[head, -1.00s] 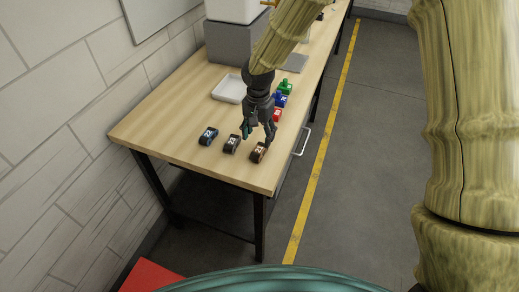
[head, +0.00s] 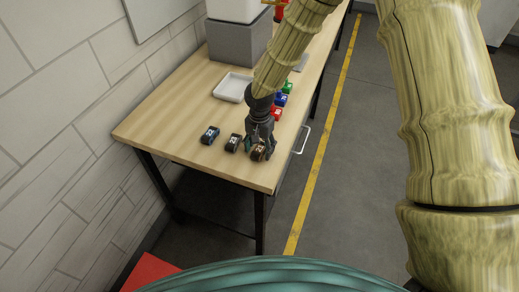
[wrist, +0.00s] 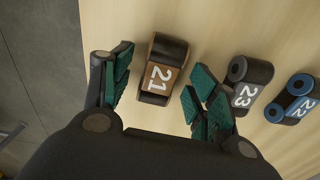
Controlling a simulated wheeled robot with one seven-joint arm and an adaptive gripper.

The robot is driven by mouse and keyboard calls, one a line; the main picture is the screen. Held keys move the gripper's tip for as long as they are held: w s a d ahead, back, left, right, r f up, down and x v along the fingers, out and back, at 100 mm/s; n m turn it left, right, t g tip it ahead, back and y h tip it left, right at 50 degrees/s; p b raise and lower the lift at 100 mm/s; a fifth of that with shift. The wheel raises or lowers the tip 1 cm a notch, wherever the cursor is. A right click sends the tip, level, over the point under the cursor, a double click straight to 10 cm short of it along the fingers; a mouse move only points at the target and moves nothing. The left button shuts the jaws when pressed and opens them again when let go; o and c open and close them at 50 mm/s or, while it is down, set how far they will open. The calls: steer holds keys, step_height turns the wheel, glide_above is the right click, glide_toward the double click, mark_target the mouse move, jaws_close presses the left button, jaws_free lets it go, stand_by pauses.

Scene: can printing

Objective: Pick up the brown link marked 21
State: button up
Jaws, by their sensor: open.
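The brown link (wrist: 155,88) marked 21 lies on the wooden table between the two spread fingers of my gripper (wrist: 158,92) in the wrist view. The fingers have green pads and are open, one on each side of the link. In the wrist view the pads look apart from the link. In the head view the brown link (head: 258,154) sits near the table's front right edge, partly hidden by my gripper (head: 259,148), which is low over it.
A black link (wrist: 246,85) marked 23 stands close beside the right finger. A blue link (wrist: 294,98) marked 22 lies farther right. A white tray (head: 218,92) lies farther back.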

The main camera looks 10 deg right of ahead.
steer(key=c, duration=1.1)
steer(key=shift+r, duration=0.15)
